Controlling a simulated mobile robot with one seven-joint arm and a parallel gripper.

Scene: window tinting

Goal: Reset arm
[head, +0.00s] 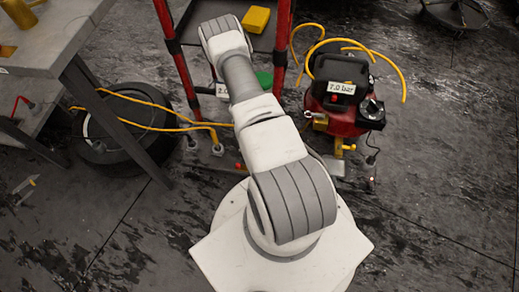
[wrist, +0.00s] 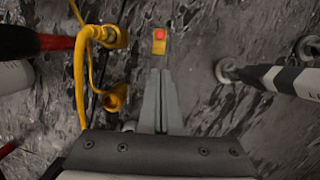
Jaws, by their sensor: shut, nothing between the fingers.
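My arm stretches forward from my white base in the head view, and its far end hides my gripper there. In the wrist view my gripper (wrist: 160,75) shows with its grey fingers together and nothing between them. It points at the dark, scuffed floor. A small yellow block with a red button (wrist: 159,40) shows just beyond the fingertips, apart from them as far as I can tell.
A red compressor (head: 338,95) with a yellow hose stands right of my arm. A red-framed cart (head: 177,60) is close by my arm. A grey table (head: 50,40) and a black tire (head: 120,135) are at left. Open floor lies at lower right.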

